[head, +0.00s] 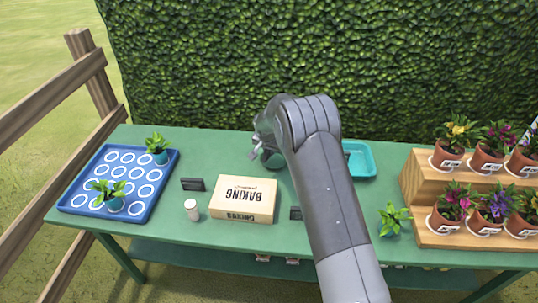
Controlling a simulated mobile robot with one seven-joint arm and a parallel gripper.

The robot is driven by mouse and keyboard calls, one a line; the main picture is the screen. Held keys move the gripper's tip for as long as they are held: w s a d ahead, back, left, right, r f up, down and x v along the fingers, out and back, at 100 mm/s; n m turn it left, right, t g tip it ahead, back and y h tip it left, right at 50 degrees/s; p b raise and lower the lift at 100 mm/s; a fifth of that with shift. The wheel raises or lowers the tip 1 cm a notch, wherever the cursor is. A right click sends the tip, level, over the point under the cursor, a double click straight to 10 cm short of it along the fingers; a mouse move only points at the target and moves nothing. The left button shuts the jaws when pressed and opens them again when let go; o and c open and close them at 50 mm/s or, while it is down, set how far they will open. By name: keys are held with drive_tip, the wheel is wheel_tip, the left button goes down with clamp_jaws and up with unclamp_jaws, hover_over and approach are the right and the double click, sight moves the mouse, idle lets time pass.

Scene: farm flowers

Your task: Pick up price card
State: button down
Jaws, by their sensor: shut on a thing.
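My gripper (256,153) is above the back middle of the green table, behind the baking box. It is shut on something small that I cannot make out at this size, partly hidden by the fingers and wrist. A small dark card (193,184) stands on the table right of the blue tray, to the left of my gripper. Another small dark card (295,213) stands just right of the baking box, close beside my arm. I cannot read either card.
The green table (350,232) holds a blue tray (75,199) with two plants, a white jar (191,209), a baking box (243,199), a teal tray (362,160) partly behind my arm, a loose plant (393,217) and a wooden stand (413,184) with several potted flowers. A hedge stands behind.

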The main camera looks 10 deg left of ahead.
drive_tip(key=s+d+r, duration=0.3)
drive_tip(key=d+r, duration=0.5)
drive_tip(key=d, duration=0.3)
drive_tip(key=n+t+y, duration=0.3)
drive_tip(key=n, duration=0.5)
hover_over(274, 160)
wheel_tip(274, 160, down, 7)
drive_tip(key=shift+s+a+f, duration=0.1)
drive_tip(key=shift+f+m, duration=0.3)
drive_tip(key=shift+f, duration=1.7)
